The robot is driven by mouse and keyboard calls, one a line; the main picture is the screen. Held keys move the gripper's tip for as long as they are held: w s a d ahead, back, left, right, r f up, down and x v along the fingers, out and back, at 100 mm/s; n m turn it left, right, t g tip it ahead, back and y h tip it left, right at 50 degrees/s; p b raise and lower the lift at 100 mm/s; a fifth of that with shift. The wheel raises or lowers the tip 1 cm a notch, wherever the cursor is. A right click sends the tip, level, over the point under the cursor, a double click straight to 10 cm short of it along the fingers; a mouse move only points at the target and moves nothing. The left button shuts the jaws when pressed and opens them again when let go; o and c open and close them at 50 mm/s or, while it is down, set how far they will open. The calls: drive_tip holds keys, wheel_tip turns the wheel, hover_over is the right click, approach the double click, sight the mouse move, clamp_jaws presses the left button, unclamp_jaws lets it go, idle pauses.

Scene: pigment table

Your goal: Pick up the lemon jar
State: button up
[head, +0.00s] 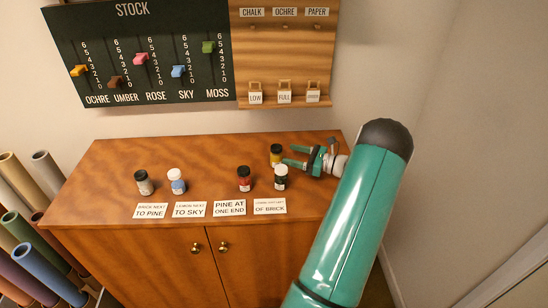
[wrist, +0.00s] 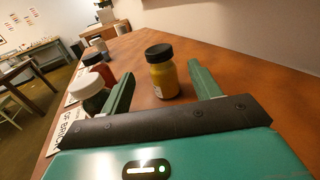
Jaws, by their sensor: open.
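The lemon jar (head: 276,155) is a yellow jar with a black lid, upright toward the back right of the wooden cabinet top. In the wrist view the yellow jar (wrist: 163,78) stands ahead of my gripper, roughly in line with the gap between the fingers. My gripper (head: 292,155) is open and low over the top, to the right of the jar. In the wrist view its two green fingers (wrist: 160,82) are spread apart. I cannot tell whether the fingertips have reached the sides of the jar.
A dark green jar with a white lid (head: 280,177) stands close in front of the lemon jar, with a red jar (head: 244,178) to its left. A blue jar (head: 177,181) and a dark-lidded jar (head: 144,182) stand farther left. Clue cards (head: 230,208) line the front edge.

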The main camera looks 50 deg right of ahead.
sight(281, 152)
drive_tip(key=x, duration=0.3)
drive_tip(key=shift+w, duration=0.1)
drive_tip(key=x, duration=0.5)
drive_tip(key=shift+w+a+r, duration=0.1)
drive_tip(key=shift+w+r, duration=0.05)
drive_tip(key=shift+r, duration=0.1)
drive_tip(key=c, duration=1.1)
drive_tip(key=shift+r, duration=0.1)
